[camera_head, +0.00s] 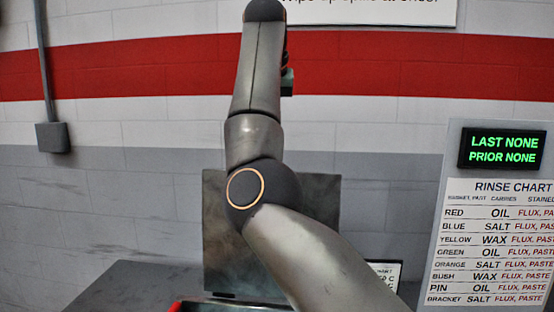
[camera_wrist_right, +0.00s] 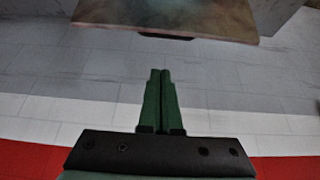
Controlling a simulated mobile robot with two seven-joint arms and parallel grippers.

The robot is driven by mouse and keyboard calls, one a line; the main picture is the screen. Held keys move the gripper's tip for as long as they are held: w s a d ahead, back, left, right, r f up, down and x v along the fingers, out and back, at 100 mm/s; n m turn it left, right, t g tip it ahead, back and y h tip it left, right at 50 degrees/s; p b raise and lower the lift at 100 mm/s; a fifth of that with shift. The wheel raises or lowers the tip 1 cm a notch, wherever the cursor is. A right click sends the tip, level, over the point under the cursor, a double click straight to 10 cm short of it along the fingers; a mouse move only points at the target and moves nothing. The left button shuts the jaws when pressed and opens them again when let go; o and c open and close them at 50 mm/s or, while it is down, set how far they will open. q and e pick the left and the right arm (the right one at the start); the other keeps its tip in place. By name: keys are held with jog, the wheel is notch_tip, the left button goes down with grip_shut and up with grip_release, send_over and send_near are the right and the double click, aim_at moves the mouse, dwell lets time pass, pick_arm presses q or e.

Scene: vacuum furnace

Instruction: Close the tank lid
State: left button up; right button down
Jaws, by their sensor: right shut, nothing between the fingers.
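The tank lid (camera_head: 222,235) is a dull grey metal panel standing upright at the back of a dark bench, partly hidden behind my right arm. In the right wrist view, the edge of a mottled panel that looks like the lid (camera_wrist_right: 165,18) shows at the top. My right gripper (camera_wrist_right: 161,72) has green fingers, shut together and empty, apart from that panel. In the head view my right arm rises in front of the lid, and its gripper is mostly hidden. The tank itself is largely out of view; a red edge (camera_head: 180,306) shows at the bottom. My left gripper is not in view.
A dark bench top (camera_head: 120,285) extends left of the lid and looks clear. At right stands a rinse chart board (camera_head: 490,230) with a lit display (camera_head: 503,149). A small sign (camera_head: 386,272) is partly behind my arm. A striped brick wall closes off the back.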

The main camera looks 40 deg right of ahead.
jog(key=shift+d, duration=0.15)
jog(key=x, duration=0.9)
jog(key=shift+s+a+f, duration=0.1)
jog(key=shift+a+f, duration=0.05)
jog(key=shift+a, duration=0.2)
jog(key=shift+s+a+r, duration=0.15)
jog(key=shift+s+a, duration=0.4)
jog(key=shift+a, duration=0.05)
jog(key=shift+s+a+r, duration=0.15)
jog(key=shift+s+a, duration=0.35)
jog(key=shift+a, duration=0.1)
